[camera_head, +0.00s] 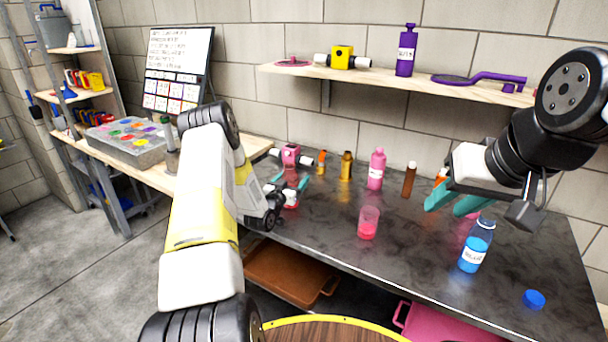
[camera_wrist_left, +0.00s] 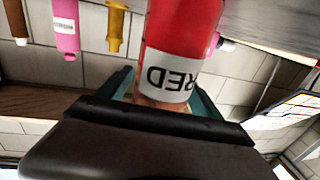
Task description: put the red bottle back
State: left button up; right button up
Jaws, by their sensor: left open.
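The red bottle (camera_wrist_left: 182,35) fills the middle of the left wrist view, its white label reading RED upside down. In the head view, a red and white patch of it (camera_head: 291,199) shows at the far left part of the dark table. My left gripper (camera_head: 290,183) is open with its teal fingers on either side of the bottle; whether they touch it cannot be told. The bottle's upper part is partly hidden by the gripper. My right gripper (camera_head: 456,203) hangs above the table's right part, its fingers apart and nothing seen between them.
A blue bottle (camera_head: 473,253) and a blue cap (camera_head: 534,299) are at the right. A pink-filled cup (camera_head: 368,226) is mid-table. A pink bottle (camera_head: 376,172), a brown bottle (camera_head: 409,180) and a yellow bottle (camera_head: 346,168) line the back. The wall shelf (camera_head: 400,80) holds a purple bottle (camera_head: 406,52).

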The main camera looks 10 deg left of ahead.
pick_arm(q)
jog(key=shift+r, duration=0.1)
jog(key=shift+s, duration=0.15)
jog(key=s+a, duration=0.2)
jog(key=s, duration=0.9)
jog(key=s+d+r+g+y, duration=0.1)
jog(key=s+r+g, duration=0.15)
jog(key=r, duration=0.75)
jog(key=s+d+r+g+y, duration=0.1)
jog(key=s+r+g+y, duration=0.15)
jog(key=r, duration=0.65)
jog(key=s+d+r+g, duration=0.2)
jog(key=s, duration=0.8)
jog(key=s+d+r+n+g+h, duration=0.1)
jog(key=s+d+r+g, duration=0.1)
jog(key=s, duration=0.8)
jog(key=s+d+r+g+h, duration=0.1)
jog(key=s+d+r, duration=0.3)
jog(key=s, duration=0.6)
jog(key=shift+n+g, duration=0.3)
jog(key=shift+g, duration=0.4)
